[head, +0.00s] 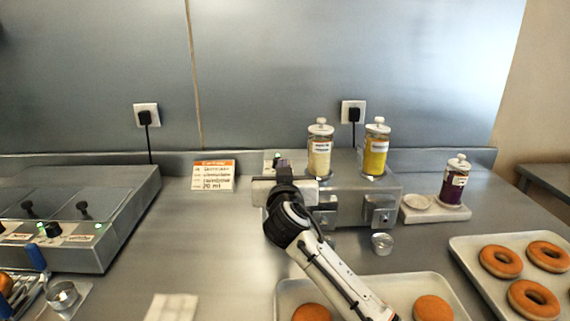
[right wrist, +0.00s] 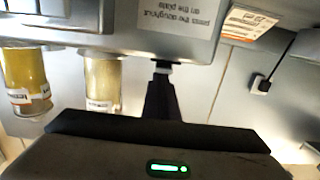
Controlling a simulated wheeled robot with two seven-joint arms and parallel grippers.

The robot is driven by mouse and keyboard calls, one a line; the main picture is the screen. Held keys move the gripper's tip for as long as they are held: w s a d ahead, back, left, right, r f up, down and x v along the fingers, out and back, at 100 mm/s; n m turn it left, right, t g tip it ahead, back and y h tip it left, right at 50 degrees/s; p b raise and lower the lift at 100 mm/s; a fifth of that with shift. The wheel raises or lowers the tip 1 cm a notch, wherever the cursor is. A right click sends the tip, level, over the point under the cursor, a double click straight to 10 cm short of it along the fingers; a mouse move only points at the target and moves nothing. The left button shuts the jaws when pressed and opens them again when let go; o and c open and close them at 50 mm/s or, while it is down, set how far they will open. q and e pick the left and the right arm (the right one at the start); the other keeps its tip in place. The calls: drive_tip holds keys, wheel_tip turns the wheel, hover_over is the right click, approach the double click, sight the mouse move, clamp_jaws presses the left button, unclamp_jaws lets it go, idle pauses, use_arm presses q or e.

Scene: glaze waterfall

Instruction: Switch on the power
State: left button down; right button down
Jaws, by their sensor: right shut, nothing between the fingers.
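The steel glaze machine (head: 384,188) stands at the back centre, with two jars on top. A small pale panel with a green light (head: 277,156) shows at its back left, just behind my right gripper (head: 284,166). My right gripper is shut and empty, its tip at the machine's left end. In the right wrist view the shut fingers (right wrist: 161,78) reach a small part at the edge of the machine's labelled panel (right wrist: 150,38). I cannot tell whether they touch it. The fingertips hide the part, and no switch is clearly seen. My left gripper is out of view.
A cream jar (head: 320,155) and a yellow jar (head: 375,155) stand on the machine. A purple jar (head: 453,185) stands on a scale to the right. Doughnut trays (head: 470,245) lie in front. A fryer-like unit (head: 120,240) is at left. The counter between is mostly clear.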

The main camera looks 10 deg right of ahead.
wheel_tip(320, 180, up, 3)
drive_tip(key=shift+w+f+p, duration=0.1)
drive_tip(key=shift+f+p, duration=0.05)
drive_tip(key=shift+p, duration=0.4)
drive_tip(key=shift+s+a+r, duration=0.2)
drive_tip(key=shift+s, duration=0.05)
drive_tip(key=s+a+r+b, duration=0.1)
drive_tip(key=s+r, duration=0.2)
drive_tip(key=s, duration=0.5)
drive_tip(key=shift+s+a+r, duration=0.15)
drive_tip(key=shift+s+a, duration=0.1)
